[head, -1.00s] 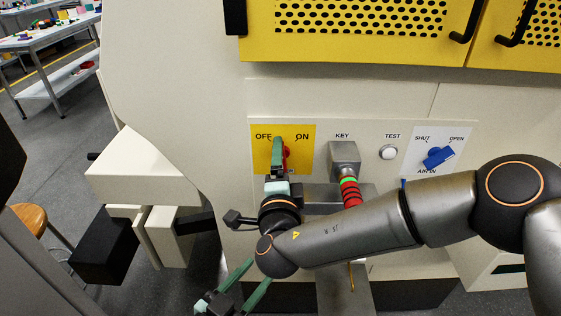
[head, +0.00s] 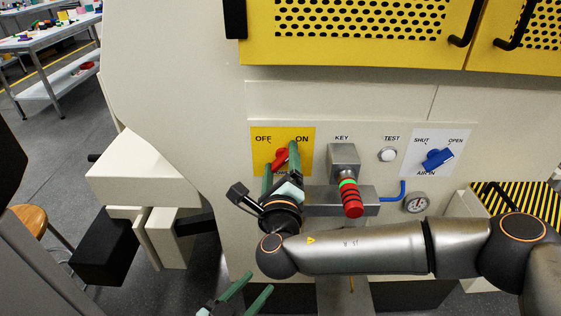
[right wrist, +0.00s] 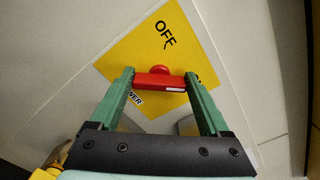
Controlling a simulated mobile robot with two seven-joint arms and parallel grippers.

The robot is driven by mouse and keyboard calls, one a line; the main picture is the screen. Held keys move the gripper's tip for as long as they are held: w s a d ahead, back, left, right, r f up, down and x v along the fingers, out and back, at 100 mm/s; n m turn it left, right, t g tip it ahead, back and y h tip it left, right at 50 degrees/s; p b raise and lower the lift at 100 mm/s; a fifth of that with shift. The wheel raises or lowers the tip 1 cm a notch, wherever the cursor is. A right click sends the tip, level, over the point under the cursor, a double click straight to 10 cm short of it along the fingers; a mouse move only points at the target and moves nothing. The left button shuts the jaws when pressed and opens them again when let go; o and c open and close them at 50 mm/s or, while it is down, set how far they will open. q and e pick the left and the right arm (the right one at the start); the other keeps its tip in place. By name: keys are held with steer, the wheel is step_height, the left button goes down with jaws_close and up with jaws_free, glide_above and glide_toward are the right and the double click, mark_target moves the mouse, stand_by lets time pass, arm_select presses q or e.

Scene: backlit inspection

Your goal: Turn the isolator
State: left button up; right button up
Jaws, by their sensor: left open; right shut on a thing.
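The isolator is a red handle (head: 279,159) on a yellow plate (head: 262,139) marked OFF and ON. In the head view the handle slants, its upper right end towards ON. My right gripper (head: 281,156) is shut on it, one green finger at each end. In the right wrist view the red handle (right wrist: 158,80) spans between the two fingers (right wrist: 160,78), with a white mark near its right end. The fingers partly hide the ON label there. My left gripper (head: 260,282) is open and empty, low in the head view, away from the panel.
A yellow perforated guard (head: 360,30) is above.

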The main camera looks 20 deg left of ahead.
arm_select(q)
steer(key=shift+s+f, duration=0.1)
steer(key=shift+f, duration=0.15)
arm_select(e)
steer(key=shift+m, duration=0.5)
arm_select(q)
steer(key=shift+r, duration=0.15)
arm_select(e)
steer(key=o, duration=1.2)
steer(key=shift+s, duration=0.15)
steer(key=shift+s+d, duration=0.1)
steer(key=shift+s, duration=0.2)
arm_select(q)
steer(key=s+f+n+g+y+p, duration=0.1)
steer(key=s+f+g, duration=0.3)
steer(key=f, duration=0.5)
steer(key=shift+s+d+f+g+p, duration=0.2)
steer(key=shift+s+g+p, duration=0.25)
steer(key=shift+s, duration=0.5)
arm_select(e)
steer(key=shift+v, duration=5.85)
